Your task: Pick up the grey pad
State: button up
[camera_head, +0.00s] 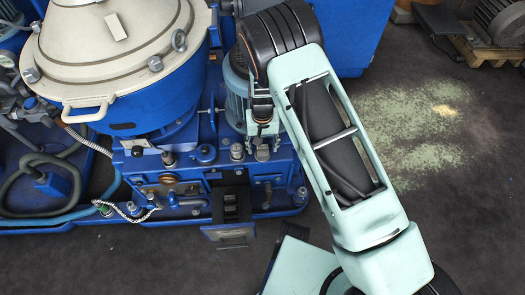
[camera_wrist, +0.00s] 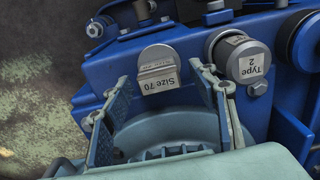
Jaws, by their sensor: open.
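No piece carries a label calling it the pad, so I cannot tell for certain which is the grey pad. A grey round-topped piece labelled "Size 70" (camera_wrist: 157,66) stands at the edge of the blue skid in the wrist view. A grey cylinder labelled "Type 2" (camera_wrist: 240,58) is to its right. My gripper (camera_wrist: 163,80) is open, with its two fingers apart and nothing between them in grip. The "Size 70" piece shows between and beyond the fingertips. In the head view my gripper (camera_head: 263,145) points down over the skid's front right.
A blue separator with a cream lid (camera_head: 92,45) stands at the left in the head view. A blue motor (camera_head: 236,92) is close behind my gripper. A black box (camera_head: 231,204) sits at the skid's front. The dark floor (camera_head: 150,265) in front is mostly clear.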

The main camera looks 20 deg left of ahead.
jog(key=shift+c, duration=0.5)
jog(key=shift+r, duration=0.1)
grip_shut()
